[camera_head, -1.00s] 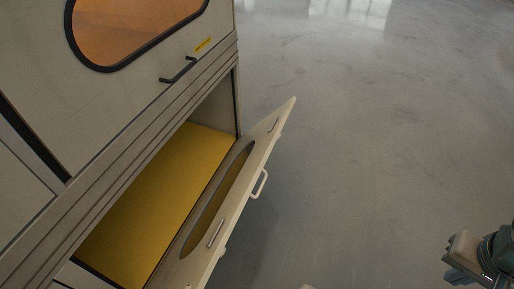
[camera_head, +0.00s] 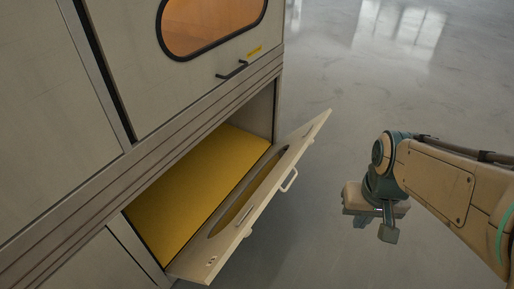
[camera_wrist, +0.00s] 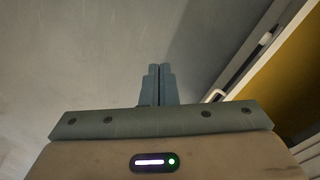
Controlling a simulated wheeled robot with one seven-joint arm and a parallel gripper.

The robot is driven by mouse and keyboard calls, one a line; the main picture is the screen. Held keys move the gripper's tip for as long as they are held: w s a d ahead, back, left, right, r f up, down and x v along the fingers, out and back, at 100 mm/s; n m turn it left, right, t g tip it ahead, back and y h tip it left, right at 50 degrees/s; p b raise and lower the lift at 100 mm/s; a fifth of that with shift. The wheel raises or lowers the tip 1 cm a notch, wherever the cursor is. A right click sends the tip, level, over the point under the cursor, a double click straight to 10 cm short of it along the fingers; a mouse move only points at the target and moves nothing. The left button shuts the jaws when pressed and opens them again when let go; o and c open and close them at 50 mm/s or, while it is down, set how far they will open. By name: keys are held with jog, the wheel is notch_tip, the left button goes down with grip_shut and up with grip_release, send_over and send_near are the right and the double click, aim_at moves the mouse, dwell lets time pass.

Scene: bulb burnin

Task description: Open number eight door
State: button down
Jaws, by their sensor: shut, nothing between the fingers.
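A pale lower door (camera_head: 245,225) with an oval window hangs open and slanted outward from its compartment. Its light handle (camera_head: 289,180) is on the outer face. I cannot read any number on it. The compartment's yellow floor (camera_head: 190,190) is exposed behind it. My gripper (camera_head: 389,234) is to the right of the door, apart from it, over open floor. In the wrist view its two fingers (camera_wrist: 160,68) are together with nothing between them. The door (camera_wrist: 250,62) and its handle (camera_wrist: 212,96) show at the right there, clear of the fingers.
A closed upper door with an orange window (camera_head: 210,22) and dark handle (camera_head: 231,70) sits above the open compartment, with a small yellow label (camera_head: 254,50). More closed panels (camera_head: 45,110) are at left. The grey floor (camera_head: 340,75) to the right is clear.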

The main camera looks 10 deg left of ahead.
jog(key=w+a+r+n+p, duration=0.3)
jog(key=w+a+n+p, duration=0.1)
jog(key=w+a, duration=0.25)
jog(key=n+g+h+p, duration=0.1)
jog(key=n+g+p, duration=0.1)
jog(key=n+p, duration=0.5)
send_over(259, 205)
jog(key=w+a+b, duration=0.2)
jog(key=a, duration=0.1)
notch_tip(259, 205, down, 15)
jog(key=n, duration=0.2)
jog(key=shift+s+d+f+b, duration=0.45)
jog(key=shift+s+d, duration=0.15)
jog(key=shift+d, duration=0.15)
jog(key=shift+s+d+f+h, duration=0.15)
jog(key=shift+d+f+h, duration=0.15)
jog(key=shift+d, duration=0.2)
